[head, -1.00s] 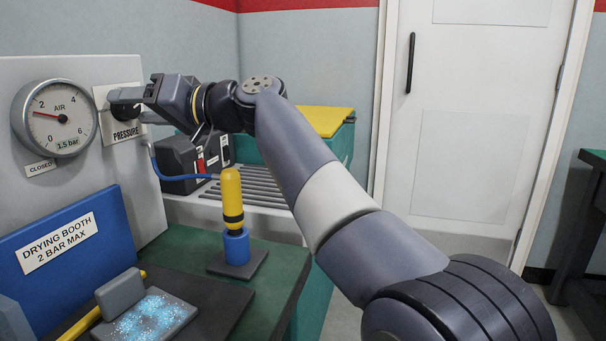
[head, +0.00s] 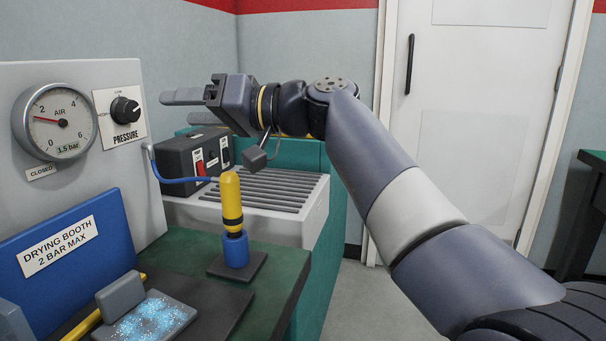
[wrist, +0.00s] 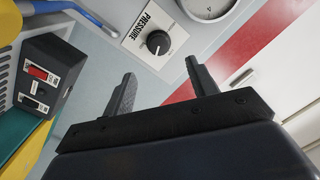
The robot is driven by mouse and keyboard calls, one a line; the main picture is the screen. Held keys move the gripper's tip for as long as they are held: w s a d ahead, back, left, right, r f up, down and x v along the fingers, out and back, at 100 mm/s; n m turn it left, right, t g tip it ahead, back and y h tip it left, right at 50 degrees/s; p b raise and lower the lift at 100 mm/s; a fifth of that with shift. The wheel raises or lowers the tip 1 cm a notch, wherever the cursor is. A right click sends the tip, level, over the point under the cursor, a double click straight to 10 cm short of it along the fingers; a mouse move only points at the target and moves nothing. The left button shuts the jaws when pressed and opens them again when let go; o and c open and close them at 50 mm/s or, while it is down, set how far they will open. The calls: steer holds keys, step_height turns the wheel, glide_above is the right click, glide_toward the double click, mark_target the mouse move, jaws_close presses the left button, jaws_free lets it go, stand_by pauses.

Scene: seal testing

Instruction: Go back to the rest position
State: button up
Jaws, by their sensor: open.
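My gripper (head: 184,107) is open and empty in the head view, raised to the right of the pressure knob (head: 125,110) and clear of it. Its two fingers point left toward the panel. In the wrist view the two spread fingers (wrist: 160,85) show with nothing between them, and the black pressure knob (wrist: 158,42) lies beyond them on its white plate. The air gauge (head: 54,121) has its needle a little below 2, with 1.5 bar on its label.
A yellow-and-blue tool (head: 233,205) stands upright on the bench. A blue drying booth sign board (head: 100,215) is at left. Floor is free before the white door (head: 470,130).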

mark_target(133, 112)
steer(key=x, duration=1)
steer(key=shift+d+m+p, duration=0.2)
steer(key=shift+m+p, duration=0.25)
steer(key=shift+m, duration=0.75)
steer(key=m+p, duration=0.1)
steer(key=m, duration=0.2)
steer(key=m+p, duration=0.3)
steer(key=m, duration=0.3)
steer(key=shift+m+y+p, duration=0.3)
steer(key=shift+y+p, duration=0.1)
steer(key=m+t+p, duration=0.1)
steer(key=m+p, duration=0.4)
steer(key=m, duration=0.2)
steer(key=shift+s, duration=0.1)
steer(key=m+p, duration=0.3)
steer(key=m, duration=0.1)
steer(key=shift+m+t+p, duration=0.3)
steer(key=shift+p, duration=0.1)
steer(key=shift+f+m+p, duration=0.1)
steer(key=shift+m+p, duration=0.35)
steer(key=shift+m, duration=0.15)
steer(key=shift+f, duration=0.15)
